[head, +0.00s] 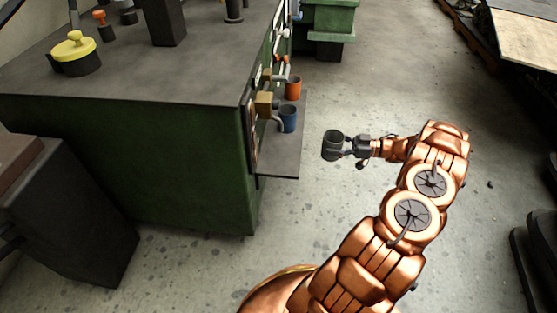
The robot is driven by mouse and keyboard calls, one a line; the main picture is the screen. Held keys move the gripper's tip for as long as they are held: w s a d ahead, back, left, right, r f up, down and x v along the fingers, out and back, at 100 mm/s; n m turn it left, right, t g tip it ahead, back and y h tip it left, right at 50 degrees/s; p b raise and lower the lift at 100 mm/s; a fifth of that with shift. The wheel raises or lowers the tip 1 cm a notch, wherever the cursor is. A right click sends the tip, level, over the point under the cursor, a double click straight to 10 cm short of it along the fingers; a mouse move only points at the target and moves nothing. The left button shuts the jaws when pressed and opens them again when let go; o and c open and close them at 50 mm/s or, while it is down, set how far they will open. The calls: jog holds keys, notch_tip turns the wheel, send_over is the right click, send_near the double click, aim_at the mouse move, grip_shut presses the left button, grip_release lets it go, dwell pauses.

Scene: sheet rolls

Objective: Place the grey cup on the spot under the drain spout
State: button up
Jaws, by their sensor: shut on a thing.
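My gripper (350,151) is shut on the grey cup (331,144) and holds it upright in the air, to the right of the green machine's side shelf. The shelf (277,163) sticks out from the machine's right side. A brass valve with a grey drain spout (277,121) hangs over the shelf, and a blue cup (288,119) stands by its outlet. An orange cup (294,88) stands further back near another spout. The front part of the shelf is bare. I cannot make out a marked spot.
The large green machine (150,165) fills the left, with knobs and a yellow cap (74,47) on top. A dark cabinet (70,210) stands at the lower left. A smaller green unit (328,18) is at the back. The concrete floor around the cup is clear.

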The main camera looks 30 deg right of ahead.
jog(key=shift+d+f, duration=0.1)
jog(key=shift+f, duration=0.35)
jog(key=b+x, duration=0.4)
jog(key=x, duration=1.3)
jog(key=shift+w+a+b, duration=0.25)
jog(key=shift+a+b, duration=0.1)
jog(key=shift+b, duration=0.05)
jog(key=shift+d+f+b, duration=0.1)
jog(key=shift+f+b, duration=0.2)
jog(key=shift+f, duration=0.1)
jog(key=o, duration=1.2)
